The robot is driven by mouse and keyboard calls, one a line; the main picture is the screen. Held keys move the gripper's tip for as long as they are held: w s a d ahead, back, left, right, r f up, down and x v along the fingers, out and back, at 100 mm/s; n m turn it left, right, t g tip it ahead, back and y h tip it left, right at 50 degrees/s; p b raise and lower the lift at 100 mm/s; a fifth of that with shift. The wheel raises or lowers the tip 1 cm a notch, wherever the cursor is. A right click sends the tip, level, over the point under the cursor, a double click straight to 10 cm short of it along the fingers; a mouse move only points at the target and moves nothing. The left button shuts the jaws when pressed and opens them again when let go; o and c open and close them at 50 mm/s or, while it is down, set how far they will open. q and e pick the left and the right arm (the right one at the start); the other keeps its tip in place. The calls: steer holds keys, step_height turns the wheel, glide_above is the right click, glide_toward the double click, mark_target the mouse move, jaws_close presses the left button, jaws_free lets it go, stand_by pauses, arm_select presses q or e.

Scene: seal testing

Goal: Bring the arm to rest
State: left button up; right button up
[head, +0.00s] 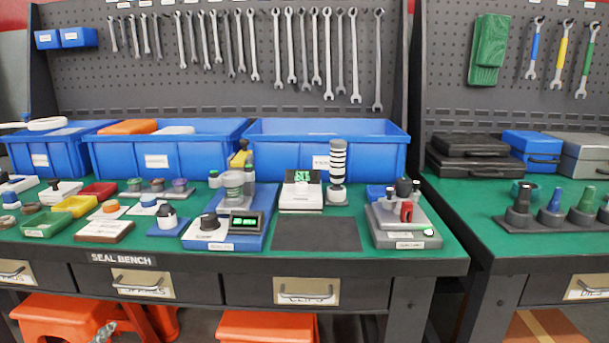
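Neither of my grippers and no part of my arms shows clearly in the head view. The green bench top (435,225) of the seal bench lies in front of me. A test unit with a lit green display (244,222) stands on a blue base near the middle of the bench. A dark flat mat (317,234) to its right is bare. A grey device (404,238) with black knobs and a red part stands right of the mat.
Blue bins (325,137) line the back of the bench under a pegboard of wrenches (328,55). Small trays, such as a yellow one (76,206), crowd the left side. A striped column (338,160) stands behind the mat. Orange stools (267,328) are below.

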arm_select(q)
steer(key=s+d+f+n+g+h, duration=0.1)
steer(key=s+d+f+n+g, duration=0.3)
steer(key=s+f, duration=0.8)
steer(key=s+d+f+n+g+h, duration=0.1)
steer(key=s+d+f+n+g, duration=0.3)
steer(key=s+d+f+g, duration=0.3)
steer(key=s+f, duration=0.5)
steer(key=shift+d+n+h, duration=0.3)
steer(key=shift+d, duration=0.1)
